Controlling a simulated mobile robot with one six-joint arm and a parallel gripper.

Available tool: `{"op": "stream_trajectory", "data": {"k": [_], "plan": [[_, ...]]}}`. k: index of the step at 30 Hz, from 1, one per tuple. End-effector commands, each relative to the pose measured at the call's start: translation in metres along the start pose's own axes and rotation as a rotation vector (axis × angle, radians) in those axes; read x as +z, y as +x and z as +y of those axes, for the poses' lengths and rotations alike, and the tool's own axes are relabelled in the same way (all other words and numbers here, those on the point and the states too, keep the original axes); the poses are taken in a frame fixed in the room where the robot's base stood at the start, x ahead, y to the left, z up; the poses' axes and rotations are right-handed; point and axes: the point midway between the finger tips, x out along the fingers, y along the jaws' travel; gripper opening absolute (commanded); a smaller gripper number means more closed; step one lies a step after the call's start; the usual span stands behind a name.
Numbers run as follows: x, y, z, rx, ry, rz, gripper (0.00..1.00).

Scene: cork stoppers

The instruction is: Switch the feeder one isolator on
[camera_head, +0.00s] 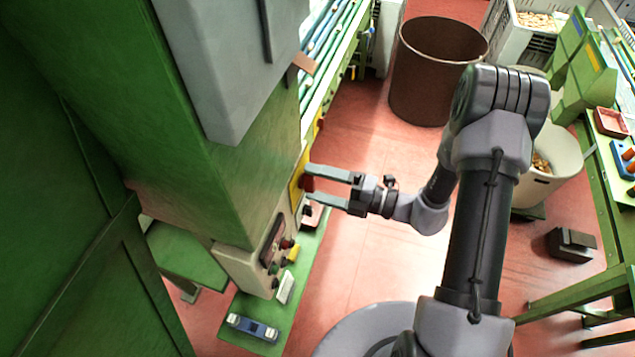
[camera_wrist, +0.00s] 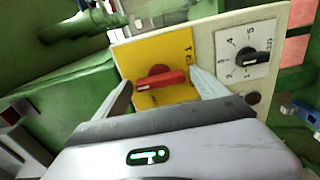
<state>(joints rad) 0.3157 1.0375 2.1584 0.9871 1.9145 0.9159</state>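The isolator is a red rotary handle (camera_wrist: 160,78) on a yellow plate (camera_wrist: 178,48), set in a pale panel. Lettering ending in "1" runs along the plate's right edge, partly unreadable. The handle lies roughly crosswise in the wrist view, with a pale mark near its left end. My gripper (camera_wrist: 160,82) is open, with one finger beside each end of the handle. I cannot tell whether the fingers touch it. In the head view, my gripper (camera_head: 309,183) points left at the red handle (camera_head: 308,184) on the machine's side, and the yellow plate (camera_head: 296,190) is partly hidden.
A black selector knob (camera_wrist: 254,60) with a numbered dial and a dark round button (camera_wrist: 252,98) sit right of the isolator. In the head view, a green ledge (camera_head: 245,310) bears a blue-grey item (camera_head: 252,327). A brown bin (camera_head: 435,75) stands behind my arm on open red floor.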

Motion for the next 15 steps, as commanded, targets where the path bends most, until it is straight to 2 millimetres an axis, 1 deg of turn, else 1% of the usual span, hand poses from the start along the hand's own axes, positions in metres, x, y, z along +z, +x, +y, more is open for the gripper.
{"op": "stream_trajectory", "data": {"k": [12,15], "plan": [[-0.0002,0.0000,-0.0001,-0.001,-0.002,0.001,0.87],[0.0001,-0.0042,-0.0004,0.000,-0.002,0.000,0.87]]}}
